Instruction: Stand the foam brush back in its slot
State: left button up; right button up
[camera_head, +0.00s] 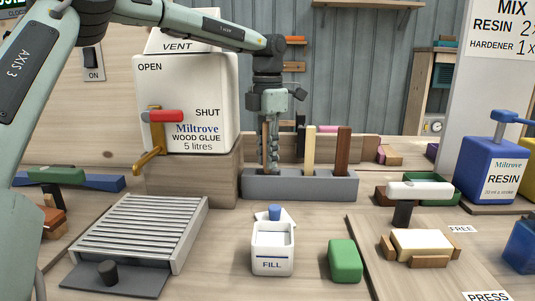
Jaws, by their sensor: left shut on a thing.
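A grey slotted block (300,187) stands on the bench in the middle of the head view. My left gripper (271,160) points straight down over its left part, with the fingertips close to the block's top. It is shut on a slim upright thing, apparently the foam brush, which the fingers mostly hide; its lower end is not clear. I cannot tell whether it stands inside a slot. A pale stick (310,150) and a brown stick (342,151) stand upright in the block to the right of the gripper. My right gripper is not in view.
A white glue container (190,90) with a red-handled tap (163,116) stands at back left. A ribbed tray (140,230), a white FILL cup (272,250) and a green block (345,260) lie in front. A blue resin can (490,168) is at right.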

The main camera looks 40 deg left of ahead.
pick_arm(q)
jog(key=shift+f+b, duration=0.3)
jog(key=shift+f, duration=0.3)
jog(key=o, duration=1)
jog(key=o, duration=0.5)
jog(key=shift+o, duration=0.2)
jog(key=shift+r, duration=0.1)
notch_tip(320, 180, up, 3)
jog(key=p, duration=0.3)
jog(key=shift+r, duration=0.2)
jog(key=shift+r+p, duration=0.45)
jog(key=shift+r, duration=2.3)
